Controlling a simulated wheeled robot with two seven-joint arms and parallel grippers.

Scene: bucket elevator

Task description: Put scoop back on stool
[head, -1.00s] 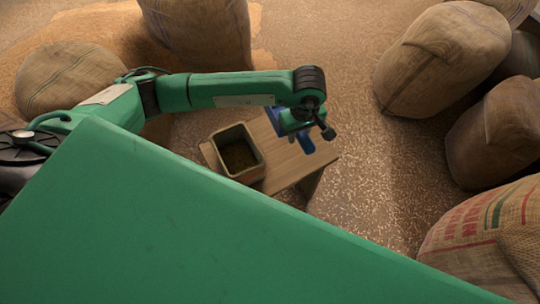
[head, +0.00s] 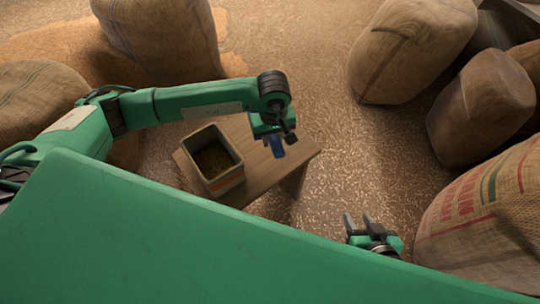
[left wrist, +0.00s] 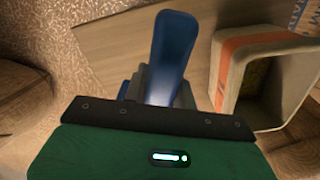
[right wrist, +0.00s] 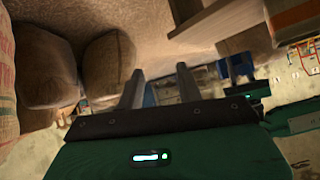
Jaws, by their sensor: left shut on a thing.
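The blue scoop (head: 277,148) is at my left gripper (head: 276,137), over the right part of the wooden stool (head: 262,172). In the left wrist view the scoop's long blue part (left wrist: 173,45) runs out from between the fingers of my left gripper (left wrist: 158,88), which is shut on it. The stool top (left wrist: 120,35) lies behind it. I cannot tell whether the scoop touches the stool; the gripper hides part of it. My right gripper (head: 359,224) is open and empty, low and to the right of the stool; its spread fingers (right wrist: 160,88) show in the right wrist view.
A square tin (head: 230,181) with dark grain inside stands on the stool's left part, close to the scoop. Burlap sacks (head: 415,50) stand at the right and a large sack (head: 160,40) at the back left.

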